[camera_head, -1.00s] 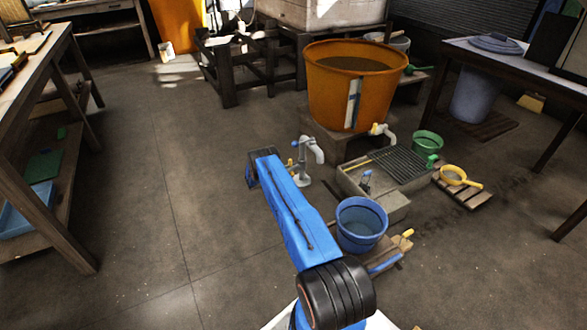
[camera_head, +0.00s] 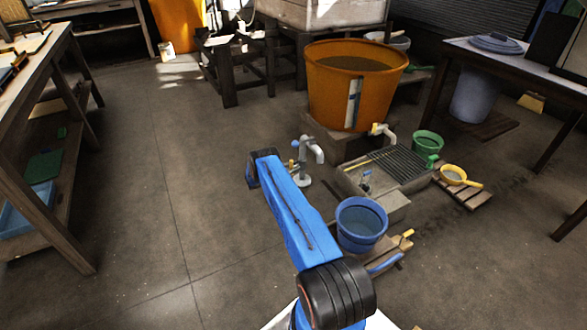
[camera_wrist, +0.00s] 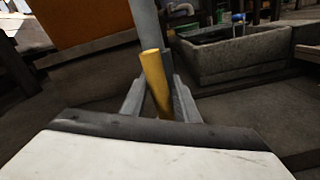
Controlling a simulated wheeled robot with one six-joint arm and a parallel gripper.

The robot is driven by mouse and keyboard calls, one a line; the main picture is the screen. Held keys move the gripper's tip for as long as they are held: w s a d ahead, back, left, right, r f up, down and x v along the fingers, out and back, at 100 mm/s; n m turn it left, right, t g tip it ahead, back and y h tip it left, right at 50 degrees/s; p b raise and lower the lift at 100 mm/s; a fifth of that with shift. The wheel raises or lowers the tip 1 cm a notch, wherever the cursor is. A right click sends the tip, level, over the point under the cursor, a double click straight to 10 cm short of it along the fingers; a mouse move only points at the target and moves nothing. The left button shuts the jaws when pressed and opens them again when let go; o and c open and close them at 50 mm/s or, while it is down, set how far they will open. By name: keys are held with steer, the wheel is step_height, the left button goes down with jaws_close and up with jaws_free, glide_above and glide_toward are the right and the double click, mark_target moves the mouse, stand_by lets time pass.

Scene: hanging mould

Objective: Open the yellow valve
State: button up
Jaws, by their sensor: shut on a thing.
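The yellow valve is a slim yellow lever (camera_wrist: 157,84) in the wrist view, standing tilted beside a grey upright pipe (camera_wrist: 146,22). My gripper (camera_wrist: 159,92) has its two grey fingers on either side of the lever and is shut on it. In the head view a grey standpipe with a curved spout (camera_head: 312,150) stands just past the end of my blue arm. My fingers are hidden behind the arm in that view.
A stone basin with a grate (camera_head: 399,163), a blue bucket (camera_head: 361,224) and a green bucket (camera_head: 427,143) lie to the right. The floor at left is clear.

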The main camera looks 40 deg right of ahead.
steer(key=shift+o, duration=0.9)
steer(key=shift+d+m, duration=0.1)
steer(key=shift+m, duration=1)
steer(key=shift+o, duration=0.2)
steer(key=o, duration=0.9)
steer(key=shift+r, duration=0.1)
steer(key=shift+o, duration=0.2)
steer(key=v, duration=1.7)
steer(key=shift+a, duration=0.2)
steer(key=shift+w, duration=0.15)
